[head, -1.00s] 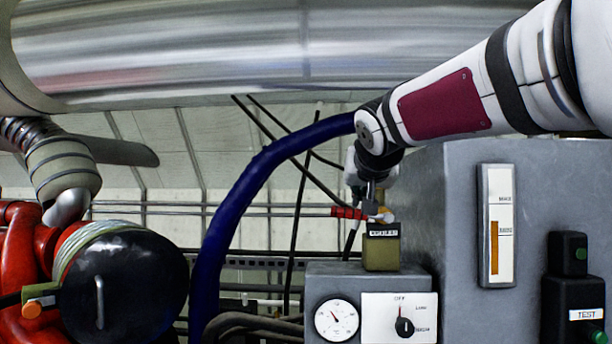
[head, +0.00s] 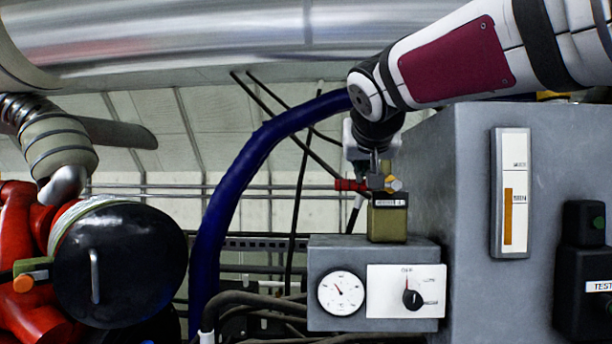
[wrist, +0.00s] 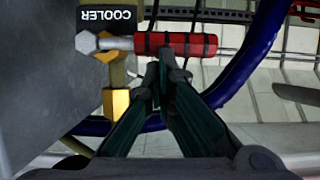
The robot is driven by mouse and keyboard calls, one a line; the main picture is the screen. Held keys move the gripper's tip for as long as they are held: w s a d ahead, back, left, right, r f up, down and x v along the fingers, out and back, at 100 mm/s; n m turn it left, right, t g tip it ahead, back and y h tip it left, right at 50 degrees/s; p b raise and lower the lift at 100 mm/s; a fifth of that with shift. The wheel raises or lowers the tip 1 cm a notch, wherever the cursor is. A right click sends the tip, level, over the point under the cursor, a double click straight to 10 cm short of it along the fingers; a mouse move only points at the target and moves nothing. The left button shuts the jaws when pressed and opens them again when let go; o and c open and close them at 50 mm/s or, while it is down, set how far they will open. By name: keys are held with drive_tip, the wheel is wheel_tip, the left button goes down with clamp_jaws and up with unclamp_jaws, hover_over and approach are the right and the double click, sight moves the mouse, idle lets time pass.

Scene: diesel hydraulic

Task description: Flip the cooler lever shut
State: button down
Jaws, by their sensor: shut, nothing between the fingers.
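The cooler valve is an olive-brass block (head: 388,222) on top of a grey box. Its label reads COOLER in the wrist view (wrist: 108,14). The lever has a red handle (head: 350,184) with dark bands, lying level and pointing left in the head view. In the wrist view the red handle (wrist: 190,45) points right from a hex nut (wrist: 87,42). My gripper (wrist: 163,62) is shut and empty, its fingertips at the handle's lower edge in the wrist view; I cannot tell whether they touch. In the head view the fingertips are hidden around the valve.
The grey box carries a round gauge (head: 341,293) and a rotary switch (head: 412,298). A large grey cabinet (head: 465,190) stands to the right. A thick blue hose (head: 232,190) arches to the left. A black round cover (head: 120,265) and red piping stand at far left.

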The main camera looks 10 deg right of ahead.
drive_tip(key=shift+d+f, duration=0.15)
drive_tip(key=s+a+r+p, duration=0.1)
drive_tip(key=s+a+r, duration=0.1)
drive_tip(key=s+r, duration=0.5)
drive_tip(key=v, duration=0.3)
drive_tip(key=shift+s+f, duration=0.15)
drive_tip(key=shift+s, duration=0.3)
